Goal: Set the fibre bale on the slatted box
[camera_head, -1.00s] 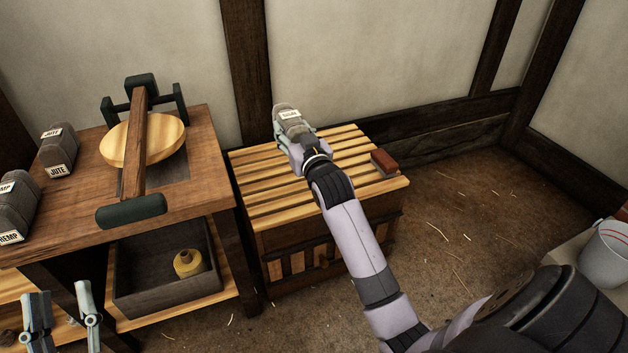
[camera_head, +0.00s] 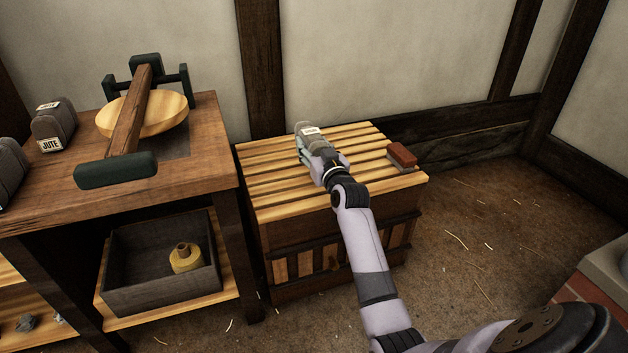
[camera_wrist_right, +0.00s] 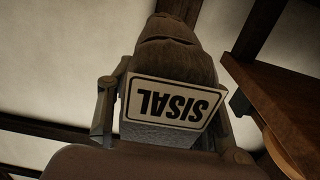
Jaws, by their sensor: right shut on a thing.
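The fibre bale (camera_head: 306,129) is grey with a white label. In the right wrist view its label reads SISAL (camera_wrist_right: 165,101), upside down. My right gripper (camera_head: 316,146) is shut on it, with a finger on each side. The bale is over the far part of the slatted box (camera_head: 280,185), a low wooden chest with a top of pale slats. I cannot tell whether the bale touches the slats, because the gripper hides its underside. My left gripper is not in view.
A red-brown block-shaped brush (camera_head: 401,154) lies at the right edge of the slatted top. A workbench (camera_head: 200,170) stands on the left with a JUTE bale (camera_head: 54,125) and a wooden frame. Slats around the held bale are bare. The wall is close behind.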

